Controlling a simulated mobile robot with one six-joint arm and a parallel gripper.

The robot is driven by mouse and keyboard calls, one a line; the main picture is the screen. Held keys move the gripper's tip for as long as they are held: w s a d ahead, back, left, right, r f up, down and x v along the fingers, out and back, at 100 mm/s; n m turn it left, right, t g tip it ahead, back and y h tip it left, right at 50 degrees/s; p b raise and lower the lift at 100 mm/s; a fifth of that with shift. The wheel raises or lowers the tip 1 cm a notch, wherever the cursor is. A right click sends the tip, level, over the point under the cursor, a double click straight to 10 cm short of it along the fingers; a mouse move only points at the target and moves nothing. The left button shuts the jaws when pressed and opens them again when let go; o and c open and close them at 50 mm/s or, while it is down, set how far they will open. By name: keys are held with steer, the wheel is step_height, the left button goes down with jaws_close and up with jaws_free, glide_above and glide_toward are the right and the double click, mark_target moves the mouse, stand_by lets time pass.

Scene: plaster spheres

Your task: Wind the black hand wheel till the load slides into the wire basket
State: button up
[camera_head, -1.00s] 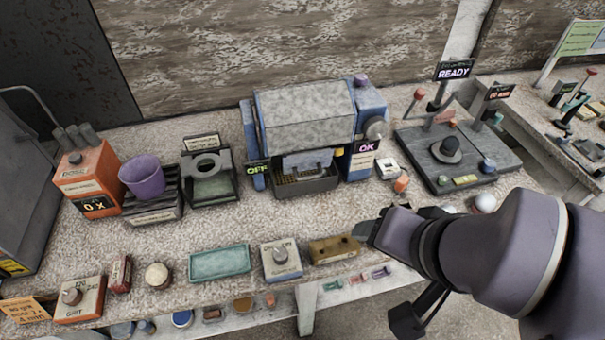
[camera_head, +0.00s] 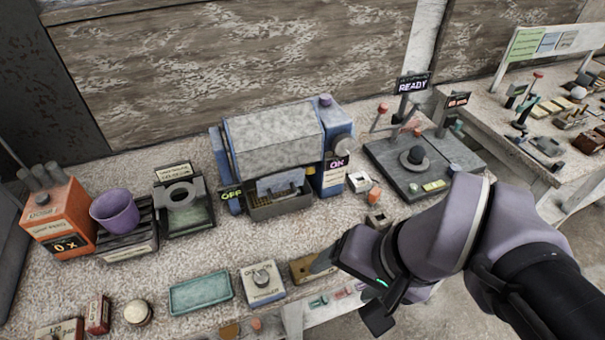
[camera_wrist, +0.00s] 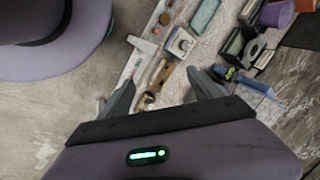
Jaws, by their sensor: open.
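A black, domed round knob with a wide brim (camera_head: 416,158), which may be the hand wheel, sits on a dark board at the right of the bench. A grey round knob (camera_head: 342,146) is on the right side of the blue machine (camera_head: 335,115). A dark open tray with a grid inside (camera_head: 280,208) sits at the machine's front; I cannot tell whether it is the wire basket. I cannot make out the load. My gripper (camera_wrist: 163,92) is open and empty above the bench's front edge, near a brown block with holes (camera_head: 303,268), well short of the board.
A teal tray (camera_head: 200,292), a box with a knob (camera_head: 263,284), a purple cup (camera_head: 114,212) and an orange unit (camera_head: 58,218) stand to the left. Posts with red balls and a READY sign (camera_head: 412,85) rise behind the board. My arm covers the bench's front right.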

steer(key=a+r+m+g+y+p, duration=0.1)
steer(key=a+m+g+y+p, duration=0.25)
steer(key=a+y, duration=0.35)
steer(key=w+d+r+m+t+y+p, duration=0.2)
steer(key=w+r+m+t+y+p, duration=0.15)
steer(key=w+m+t+y, duration=0.45)
steer(key=w+d+f+m+t+h+p, duration=0.2)
steer(key=w+d+f+m+t+h, duration=0.2)
steer(key=w+d+m+t+h, duration=0.5)
steer(key=m+h+b, duration=0.4)
steer(key=m, duration=0.3)
glide_toward(346, 149)
steer(key=shift+t, duration=0.35)
steer(key=x, duration=0.4)
steer(key=p+x, duration=0.1)
steer(key=x, duration=0.3)
steer(key=shift+w+a+f, duration=0.25)
steer(key=shift+w, duration=0.1)
